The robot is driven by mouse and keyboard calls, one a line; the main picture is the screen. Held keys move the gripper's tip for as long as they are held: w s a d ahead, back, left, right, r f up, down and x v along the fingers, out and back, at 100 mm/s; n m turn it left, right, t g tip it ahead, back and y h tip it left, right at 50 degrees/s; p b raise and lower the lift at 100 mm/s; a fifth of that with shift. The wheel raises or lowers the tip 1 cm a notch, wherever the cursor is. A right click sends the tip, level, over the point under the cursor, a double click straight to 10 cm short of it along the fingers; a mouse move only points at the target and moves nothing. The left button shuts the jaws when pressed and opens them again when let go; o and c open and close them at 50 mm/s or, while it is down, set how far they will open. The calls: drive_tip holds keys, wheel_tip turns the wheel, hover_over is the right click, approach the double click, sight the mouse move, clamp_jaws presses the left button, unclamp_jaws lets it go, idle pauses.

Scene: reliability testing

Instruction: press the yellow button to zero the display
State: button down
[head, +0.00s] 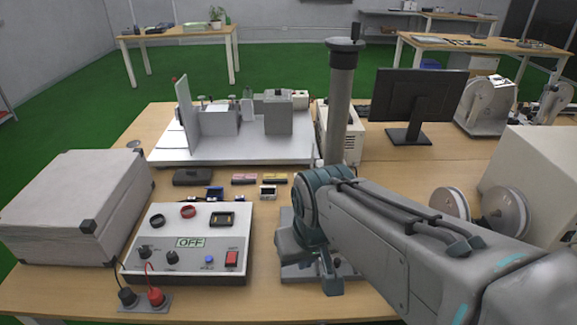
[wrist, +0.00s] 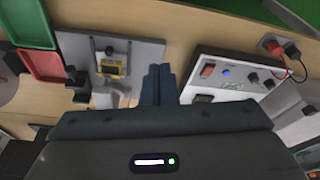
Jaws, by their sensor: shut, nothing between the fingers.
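A small yellow and dark gauge (wrist: 112,68) with a little display sits over a grey base plate (wrist: 148,52) in the wrist view. I cannot make out a separate yellow button on it. In the head view my arm hides the gauge, and the stand's column (head: 342,110) rises behind my arm. My gripper (wrist: 157,70) is shut and empty, its fingertips between the gauge and the white control box, to the right of the gauge in the wrist view. In the head view my gripper (head: 328,280) points down over the stand's base.
The white control box (head: 205,218), with an OFF display, a blue button and a red switch, stands left of my gripper. A grey case (head: 75,200) is further left. A monitor (head: 418,98) stands behind. Red (wrist: 42,66) and green trays show in the wrist view.

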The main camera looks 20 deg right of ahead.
drive_tip(key=shift+w+d, duration=0.1)
drive_tip(key=w+d+r+n+h+p, duration=0.2)
drive_tip(key=w+d+n+h+p, duration=0.1)
drive_tip(key=w, duration=0.5)
drive_tip(key=w+d+r+n+h+p, duration=0.2)
drive_tip(key=w+d+r+n+p, duration=0.1)
drive_tip(key=w+d+n+p, duration=0.2)
drive_tip(key=w+d+r+n+h+p, duration=0.3)
drive_tip(key=w+d+n+p, duration=0.2)
drive_tip(key=w, duration=0.7)
drive_tip(key=shift+w+d+h+p, duration=0.1)
drive_tip(key=shift+d+h+p, duration=0.2)
drive_tip(key=shift+d+p, duration=0.55)
drive_tip(key=shift+d, duration=0.15)
drive_tip(key=shift+f, duration=0.15)
wheel_tip(320, 180, down, 7)
drive_tip(key=b, duration=0.5)
drive_tip(key=shift+b, duration=0.35)
drive_tip(key=shift+f+b, duration=0.75)
drive_tip(key=shift+f, duration=0.05)
